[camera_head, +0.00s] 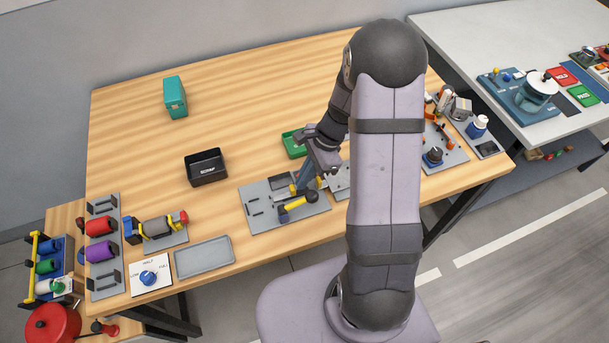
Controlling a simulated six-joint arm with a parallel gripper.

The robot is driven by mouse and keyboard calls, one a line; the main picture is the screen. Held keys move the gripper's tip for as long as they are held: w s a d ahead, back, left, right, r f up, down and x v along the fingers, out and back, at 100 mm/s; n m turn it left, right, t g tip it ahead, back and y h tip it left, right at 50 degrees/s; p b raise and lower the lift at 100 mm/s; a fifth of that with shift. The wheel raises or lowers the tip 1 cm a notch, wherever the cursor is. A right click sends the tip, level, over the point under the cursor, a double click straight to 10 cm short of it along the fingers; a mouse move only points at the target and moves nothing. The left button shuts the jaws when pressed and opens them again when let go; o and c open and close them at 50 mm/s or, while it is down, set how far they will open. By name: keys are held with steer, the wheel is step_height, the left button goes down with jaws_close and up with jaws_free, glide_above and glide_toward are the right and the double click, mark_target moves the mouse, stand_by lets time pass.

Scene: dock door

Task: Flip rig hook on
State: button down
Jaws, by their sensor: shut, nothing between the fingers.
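I cannot make out for certain which part is the rig hook; my arm covers much of the right half of the table. My gripper (327,168) is shut and empty, in front of the green tray and over the right end of a grey board (262,213). On that board are a yellow-and-dark handled tool (297,204) and a blue part (305,176) close by my gripper. To the right of my arm, a second grey board (454,158) carries orange parts (440,131) and a dark blue knob (433,156). Whether my gripper touches anything is unclear.
A green tray (291,146) sits behind my gripper. A black scrap bin (206,168), a teal box (175,97) and an empty grey tray (204,257) stand to the left. A dial card (151,274) is at front left. The back of the wooden table (260,90) is clear.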

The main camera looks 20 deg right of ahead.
mark_target(290, 187)
steer(key=shift+a, duration=1.55)
steer(key=shift+r, duration=0.15)
steer(key=p+v, duration=0.9)
steer(key=v, duration=0.1)
steer(key=shift+d, duration=0.2)
